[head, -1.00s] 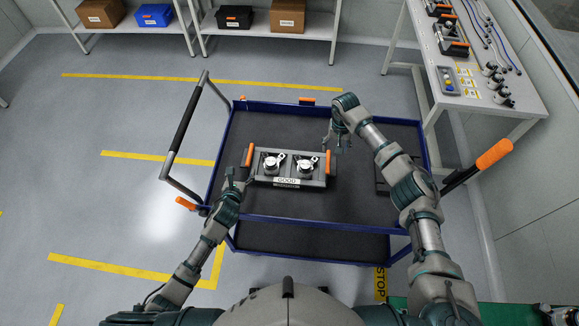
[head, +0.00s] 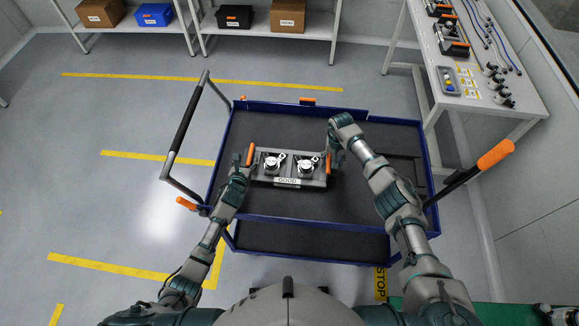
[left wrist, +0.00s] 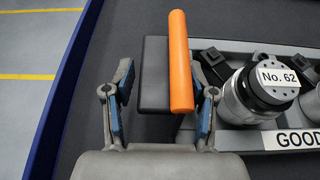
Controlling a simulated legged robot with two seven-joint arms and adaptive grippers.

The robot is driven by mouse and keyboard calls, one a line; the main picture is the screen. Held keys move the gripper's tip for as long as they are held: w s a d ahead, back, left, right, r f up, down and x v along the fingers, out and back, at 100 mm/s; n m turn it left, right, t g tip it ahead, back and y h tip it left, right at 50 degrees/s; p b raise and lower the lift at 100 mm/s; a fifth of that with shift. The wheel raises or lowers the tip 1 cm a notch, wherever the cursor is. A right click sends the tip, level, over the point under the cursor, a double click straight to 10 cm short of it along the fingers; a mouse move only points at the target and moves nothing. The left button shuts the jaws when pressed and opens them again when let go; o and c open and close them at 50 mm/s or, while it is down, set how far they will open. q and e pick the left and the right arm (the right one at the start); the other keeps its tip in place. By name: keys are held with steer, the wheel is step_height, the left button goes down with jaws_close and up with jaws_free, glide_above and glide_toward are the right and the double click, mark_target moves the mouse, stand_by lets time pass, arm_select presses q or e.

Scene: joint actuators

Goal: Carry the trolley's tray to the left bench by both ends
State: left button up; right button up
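The grey tray (head: 312,183) lies on the trolley's (head: 290,217) dark top, with an orange handle at each end and a "GOOD" label in front. It holds two round metal actuators, the left one (head: 272,163) and the right one (head: 305,167). My left gripper (head: 243,168) is at the left handle (head: 250,154). In the left wrist view its fingers (left wrist: 165,105) are apart, with the orange handle (left wrist: 181,60) between them, nearer the right finger. My right gripper (head: 333,158) is at the right handle (head: 328,163); its fingers are too small and covered to judge.
A bench (head: 510,121) with devices and cables stands at the upper right. White shelves (head: 262,30) with boxes and bins stand at the back. The trolley's push bar (head: 184,125) rises on its left. Floor to the left, with yellow lines, is clear.

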arm_select(q)
steer(key=shift+a, duration=0.1)
jaws_close()
arm_select(e)
jaws_close()
arm_select(q)
steer(key=shift+r, duration=0.15)
arm_select(e)
steer(key=shift+w+r, duration=0.1)
steer(key=shift+r, duration=0.05)
